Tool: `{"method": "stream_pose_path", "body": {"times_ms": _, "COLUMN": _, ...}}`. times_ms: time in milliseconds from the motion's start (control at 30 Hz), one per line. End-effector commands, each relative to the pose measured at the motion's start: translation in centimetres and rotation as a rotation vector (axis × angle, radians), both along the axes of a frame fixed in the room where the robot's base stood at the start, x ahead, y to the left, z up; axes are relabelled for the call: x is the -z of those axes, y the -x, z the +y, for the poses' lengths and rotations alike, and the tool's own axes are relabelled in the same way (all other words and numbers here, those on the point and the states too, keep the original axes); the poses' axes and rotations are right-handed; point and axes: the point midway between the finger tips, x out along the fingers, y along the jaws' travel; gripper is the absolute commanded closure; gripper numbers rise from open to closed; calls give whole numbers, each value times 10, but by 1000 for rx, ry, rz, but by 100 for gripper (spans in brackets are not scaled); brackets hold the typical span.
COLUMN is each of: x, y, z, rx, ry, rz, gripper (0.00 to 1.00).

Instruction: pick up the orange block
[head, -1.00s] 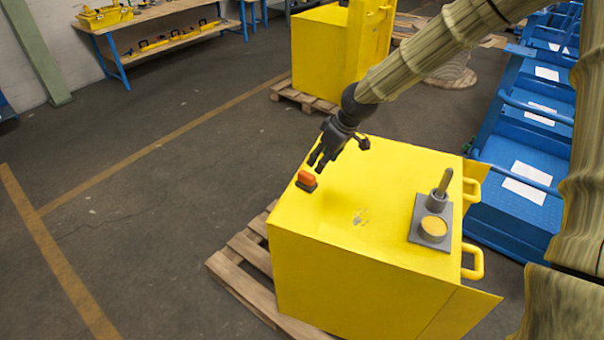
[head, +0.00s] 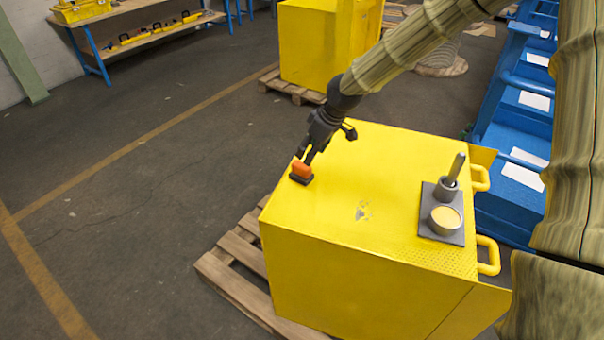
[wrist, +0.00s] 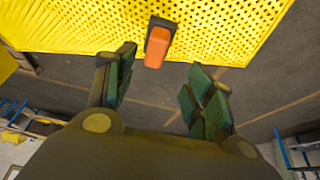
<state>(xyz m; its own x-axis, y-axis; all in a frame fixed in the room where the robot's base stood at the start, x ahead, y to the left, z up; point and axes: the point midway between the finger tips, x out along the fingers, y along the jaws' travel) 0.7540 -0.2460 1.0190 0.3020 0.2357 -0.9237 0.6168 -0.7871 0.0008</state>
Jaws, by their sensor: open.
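The orange block (head: 301,169) sits in a dark base (head: 301,179) on top of the yellow cabinet (head: 350,205), near its far left edge. My gripper (head: 309,156) is at the block in the head view, its fingers pointing down and partly overlapping it. In the wrist view my gripper (wrist: 158,92) is open, with green-padded fingers spread to left and right. The orange block (wrist: 156,50) shows there ahead of the fingertips, roughly between their lines, with nothing gripped. Whether a finger touches the block cannot be told.
A grey plate (head: 424,222) with an upright peg (head: 456,168) and a round yellow-topped post (head: 445,218) stands on the cabinet's right side. Handles (head: 487,255) stick out at the right. The cabinet's middle top is clear. A wooden pallet (head: 225,270) lies beneath.

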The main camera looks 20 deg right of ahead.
Motion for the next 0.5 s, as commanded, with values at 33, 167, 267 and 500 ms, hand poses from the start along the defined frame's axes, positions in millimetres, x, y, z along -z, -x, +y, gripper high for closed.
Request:
{"method": "stream_pose_path", "body": {"times_ms": 33, "x": 4, "y": -1, "z": 2, "rx": -1, "ry": 1, "rz": 2, "gripper": 46}}
{"method": "stream_pose_path", "body": {"times_ms": 167, "x": 18, "y": -6, "z": 5, "rx": -1, "ry": 1, "rz": 2, "gripper": 46}}
{"method": "stream_pose_path", "body": {"times_ms": 267, "x": 28, "y": -10, "z": 6, "rx": 1, "ry": 0, "rz": 0, "gripper": 46}}
{"method": "stream_pose_path", "body": {"times_ms": 500, "x": 40, "y": -13, "z": 9, "rx": 1, "ry": 0, "rz": -1, "gripper": 46}}
